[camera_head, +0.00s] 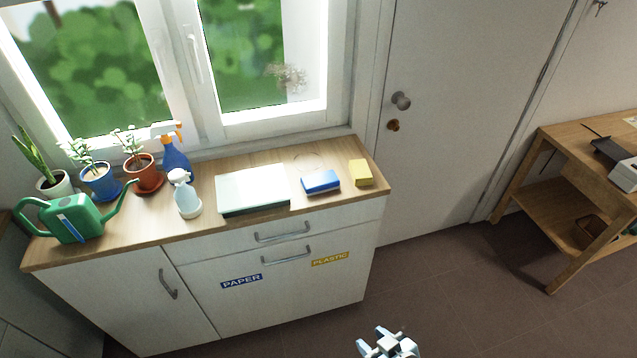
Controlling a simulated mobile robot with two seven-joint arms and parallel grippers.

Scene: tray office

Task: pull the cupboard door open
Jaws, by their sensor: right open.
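The white cupboard door (130,300) is at the left of the low cabinet under the window. It looks shut, flush with the front beside it. Its curved grey handle (168,284) stands upright near the door's right edge. My right gripper (389,335) shows at the bottom edge of the head view, right of the cabinet and well apart from the door and its handle. It is open, and I see nothing between its fingers. My left gripper is not in view.
The wooden top (330,160) holds plants, a green watering can (72,222), spray bottles, a pale box (252,190) and sponges. A drawer (285,236) and a front labelled PAPER and PLASTIC adjoin the door. A wooden table (560,190) stands right. Brown floor (450,290) between is clear.

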